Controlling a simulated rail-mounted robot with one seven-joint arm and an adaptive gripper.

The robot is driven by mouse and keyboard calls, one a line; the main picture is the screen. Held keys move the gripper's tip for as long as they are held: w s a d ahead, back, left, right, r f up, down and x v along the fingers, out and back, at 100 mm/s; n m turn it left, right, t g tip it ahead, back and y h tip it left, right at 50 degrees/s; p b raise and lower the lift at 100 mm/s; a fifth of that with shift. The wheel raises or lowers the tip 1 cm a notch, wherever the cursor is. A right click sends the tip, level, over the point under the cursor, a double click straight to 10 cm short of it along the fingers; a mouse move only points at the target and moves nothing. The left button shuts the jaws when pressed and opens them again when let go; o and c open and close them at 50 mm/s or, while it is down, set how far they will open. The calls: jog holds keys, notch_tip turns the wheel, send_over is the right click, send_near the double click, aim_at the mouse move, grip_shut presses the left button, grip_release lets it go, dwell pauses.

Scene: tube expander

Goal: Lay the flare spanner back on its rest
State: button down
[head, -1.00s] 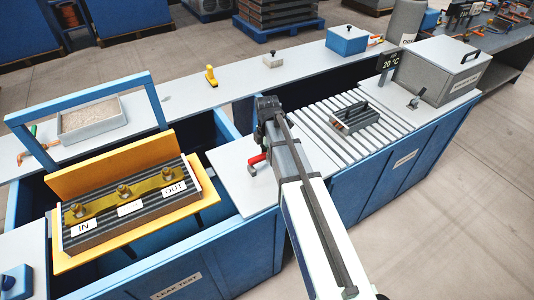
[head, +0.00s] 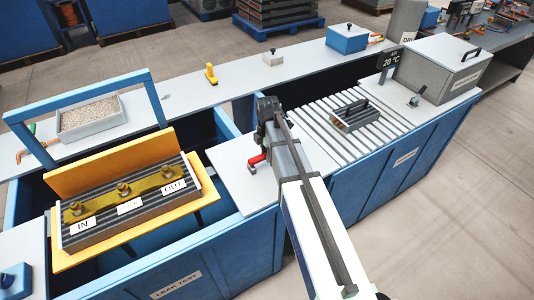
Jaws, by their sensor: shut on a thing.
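My arm reaches from the bottom of the head view up over the pale deck beside the blue leak-test tank. The dark end of it, with my gripper (head: 268,106), is over the gap behind that deck. The fingertips are not clear, but my gripper is shut. The flare spanner cannot be made out and is most likely hidden behind my wrist. A red part with a small grey end (head: 257,160) shows just left of my wrist, over the deck; I cannot tell whether it is a fixture or a held tool. The spanner's rest cannot be made out.
A slatted rack (head: 310,112) holds a smaller block (head: 352,117). A back shelf (head: 300,72) carries small items.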

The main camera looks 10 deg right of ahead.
jog(key=shift+f, duration=0.45)
dwell(0.3)
jog(key=c, duration=0.9)
grip_release()
jog(key=shift+r, duration=0.1)
jog(key=shift+r+p, duration=2.35)
jog(key=shift+r, duration=1.55)
